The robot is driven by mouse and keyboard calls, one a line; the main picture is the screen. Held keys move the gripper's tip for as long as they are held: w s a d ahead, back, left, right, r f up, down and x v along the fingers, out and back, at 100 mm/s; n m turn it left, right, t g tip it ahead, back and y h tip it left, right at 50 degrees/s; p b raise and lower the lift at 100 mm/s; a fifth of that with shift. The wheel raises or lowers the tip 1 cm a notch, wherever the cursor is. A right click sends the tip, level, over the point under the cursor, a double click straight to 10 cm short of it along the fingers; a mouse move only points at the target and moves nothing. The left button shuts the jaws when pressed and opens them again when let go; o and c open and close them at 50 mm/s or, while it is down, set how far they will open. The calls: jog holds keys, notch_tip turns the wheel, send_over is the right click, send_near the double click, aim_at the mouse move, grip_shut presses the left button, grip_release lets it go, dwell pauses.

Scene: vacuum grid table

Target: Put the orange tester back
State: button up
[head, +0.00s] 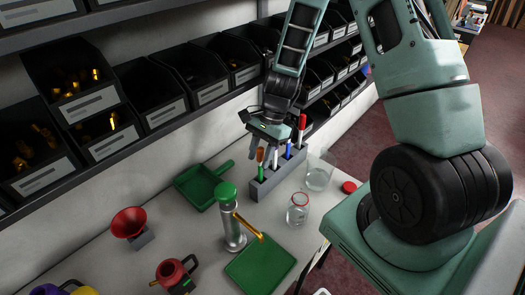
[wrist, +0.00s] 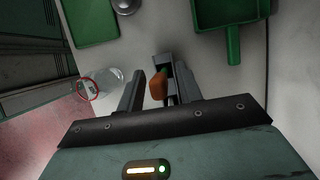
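The orange tester (head: 260,155) stands upright at the near-left end of the grey rack (head: 265,187), its lower part hidden in the rack. In the wrist view the orange handle (wrist: 158,86) shows between the two fingers of my gripper (wrist: 160,82), with the rack (wrist: 163,60) beyond it. My gripper (head: 262,150) is above the rack's end, fingers pointing down around the handle. The fingers look apart, with a gap beside the handle. White, blue and red testers (head: 302,122) stand in the other slots.
A green dustpan (head: 200,186) lies left of the rack. A green-topped cylinder (head: 230,215) and green tray (head: 260,266) are in front. A red-rimmed jar (head: 298,210) and clear beaker (head: 319,174) stand to the right. Shelf bins (head: 150,95) line the wall behind.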

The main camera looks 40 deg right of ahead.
jog(key=d+r+b, duration=0.1)
jog(key=d, duration=0.3)
jog(key=w+d+r+b, duration=0.1)
jog(key=d+r, duration=0.1)
jog(key=d, duration=0.2)
jog(key=w+d+r+b, duration=0.1)
jog(key=d, duration=0.3)
jog(key=shift+w+d+r, duration=0.25)
jog(key=shift+d+r, duration=0.1)
jog(key=shift+w+d+r, duration=0.1)
jog(key=shift+d, duration=0.4)
jog(key=shift+r, duration=0.1)
